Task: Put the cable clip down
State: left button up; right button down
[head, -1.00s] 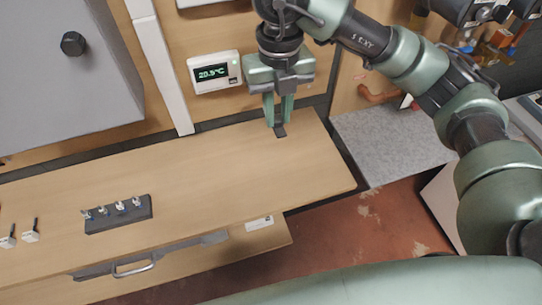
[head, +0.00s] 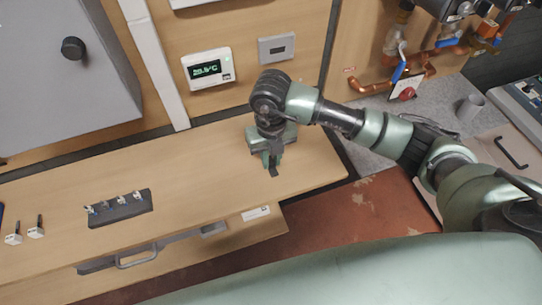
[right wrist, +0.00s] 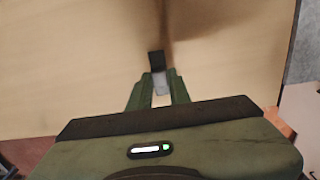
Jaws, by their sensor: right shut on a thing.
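The cable clip (head: 274,173) is a small dark piece held at the tips of my right gripper (head: 272,161). In the right wrist view the dark clip (right wrist: 156,62) sticks out beyond the green fingers of my right gripper (right wrist: 158,82), with a lighter grey part between them. The right gripper is shut on the clip, pointing down over the right part of the wooden worktop (head: 215,165). The clip is low over the worktop; I cannot tell whether it touches. My left gripper is not in view.
A dark block with several small fittings (head: 122,211) stands on the worktop at the left, beside small white pieces with dark stems (head: 36,228). A thermostat (head: 208,68) is on the wall behind. Copper pipes (head: 400,82) are at the back right. The worktop's middle is clear.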

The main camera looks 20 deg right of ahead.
aim_at(271, 162)
jog(key=shift+f, duration=0.25)
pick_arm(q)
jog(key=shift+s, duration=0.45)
pick_arm(e)
jog(key=c, duration=1.3)
grip_release()
pick_arm(q)
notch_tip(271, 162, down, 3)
jog(key=b, duration=0.3)
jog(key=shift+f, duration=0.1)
pick_arm(e)
notch_tip(271, 162, up, 12)
jog(key=shift+r, duration=0.1)
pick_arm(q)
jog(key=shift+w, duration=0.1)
